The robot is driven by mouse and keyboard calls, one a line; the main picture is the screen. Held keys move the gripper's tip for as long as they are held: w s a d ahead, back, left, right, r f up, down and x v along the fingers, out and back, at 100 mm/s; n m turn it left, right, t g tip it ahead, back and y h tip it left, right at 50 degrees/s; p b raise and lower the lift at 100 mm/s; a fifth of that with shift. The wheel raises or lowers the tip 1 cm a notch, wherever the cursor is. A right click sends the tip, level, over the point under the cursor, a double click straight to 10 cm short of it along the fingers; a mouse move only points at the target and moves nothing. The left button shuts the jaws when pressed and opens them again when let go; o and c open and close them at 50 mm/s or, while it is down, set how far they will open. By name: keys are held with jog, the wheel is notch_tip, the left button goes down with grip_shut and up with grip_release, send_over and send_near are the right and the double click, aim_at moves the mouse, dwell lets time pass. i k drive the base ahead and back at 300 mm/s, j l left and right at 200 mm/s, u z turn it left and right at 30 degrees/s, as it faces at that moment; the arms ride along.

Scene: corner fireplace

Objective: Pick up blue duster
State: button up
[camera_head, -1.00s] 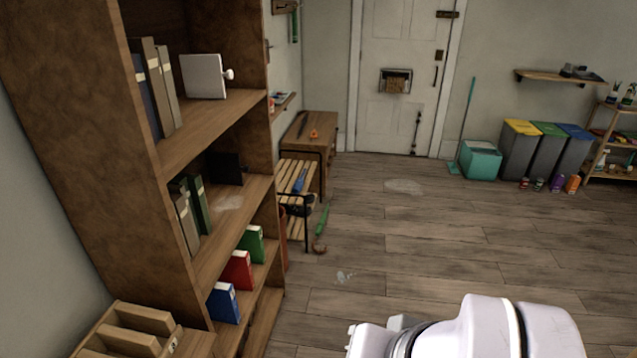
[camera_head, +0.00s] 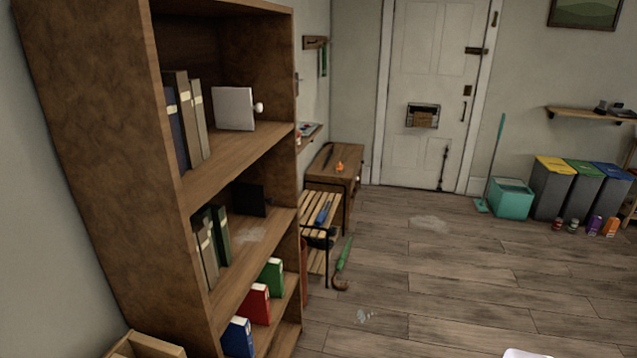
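A small blue elongated thing (camera_head: 323,213) lies on the slatted wooden bench (camera_head: 313,230) past the bookcase. It may be the blue duster, but it is too small and far off to be sure. Only a white sliver of my own arm shows at the bottom edge, right of the middle. My gripper is not in view. Nothing of mine is near the bench.
A tall wooden bookcase (camera_head: 95,130) with binders fills the left side. A green umbrella (camera_head: 343,254) lies by the bench. Dusty patches (camera_head: 430,223) mark the otherwise clear middle floor. A teal bucket (camera_head: 511,200) and bins stand at the back right.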

aim_at(321, 218)
jog(key=i+l+z, duration=0.2)
jog(key=i, duration=1.05)
jog(key=i+l+z, duration=0.2)
jog(key=i, duration=1.1)
jog(key=i+u, duration=0.45)
jog(key=i+l+u, duration=0.15)
jog(key=i+u, duration=0.25)
jog(key=i+l+u, duration=1.3)
jog(key=l, duration=0.1)
